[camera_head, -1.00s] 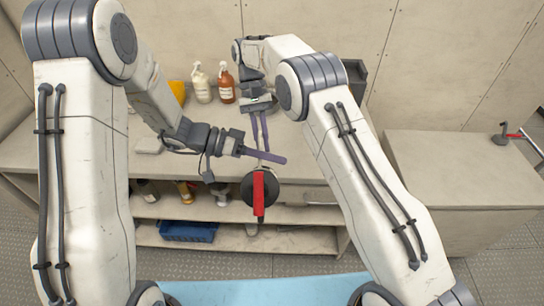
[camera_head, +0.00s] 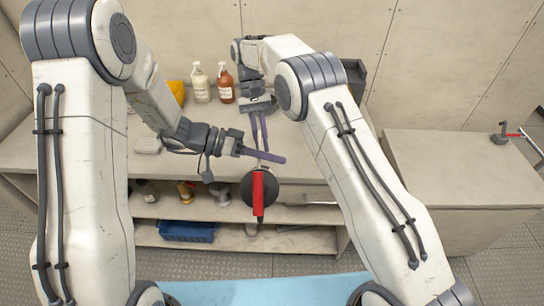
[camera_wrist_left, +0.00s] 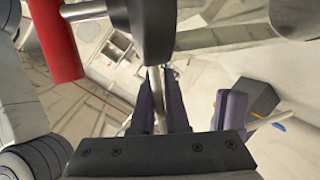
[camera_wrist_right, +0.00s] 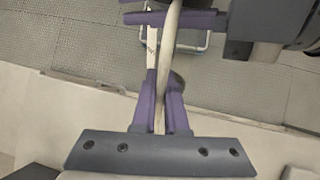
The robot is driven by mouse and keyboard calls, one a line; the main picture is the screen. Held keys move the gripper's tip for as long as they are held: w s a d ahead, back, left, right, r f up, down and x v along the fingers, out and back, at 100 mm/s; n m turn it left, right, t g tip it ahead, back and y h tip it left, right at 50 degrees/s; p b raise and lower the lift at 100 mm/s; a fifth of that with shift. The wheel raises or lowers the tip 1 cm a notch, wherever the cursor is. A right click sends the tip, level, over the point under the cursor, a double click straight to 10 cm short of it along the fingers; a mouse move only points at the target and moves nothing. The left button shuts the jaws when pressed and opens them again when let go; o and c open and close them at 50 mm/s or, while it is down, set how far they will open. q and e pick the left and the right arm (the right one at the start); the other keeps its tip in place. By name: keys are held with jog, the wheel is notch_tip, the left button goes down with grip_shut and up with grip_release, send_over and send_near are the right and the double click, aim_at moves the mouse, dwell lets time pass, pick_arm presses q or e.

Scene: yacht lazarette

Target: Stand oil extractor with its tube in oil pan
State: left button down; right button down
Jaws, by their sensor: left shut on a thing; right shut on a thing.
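The oil extractor (camera_head: 258,188) has a dark round body and a red handle, and hangs in front of the bench edge. My left gripper (camera_head: 270,156) is shut on it; the left wrist view shows a thin metal rod (camera_wrist_left: 155,85) between the fingers, below the dark body. My right gripper (camera_head: 259,140) is just behind and above, shut on the pale tube (camera_wrist_right: 170,65), which runs between its fingers in the right wrist view. The tube's lower end is hidden. I cannot pick out the oil pan for certain.
A white pump bottle (camera_head: 201,84), a brown pump bottle (camera_head: 225,86) and a yellow item (camera_head: 177,92) stand at the bench back. A blue bin (camera_head: 188,231) is on the lower shelf. The right-hand cabinet top (camera_head: 440,155) is mostly clear.

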jog(key=shift+w+d+f, duration=0.1)
dwell(0.3)
jog(key=c, duration=0.9)
grip_release()
jog(key=shift+o, duration=0.2)
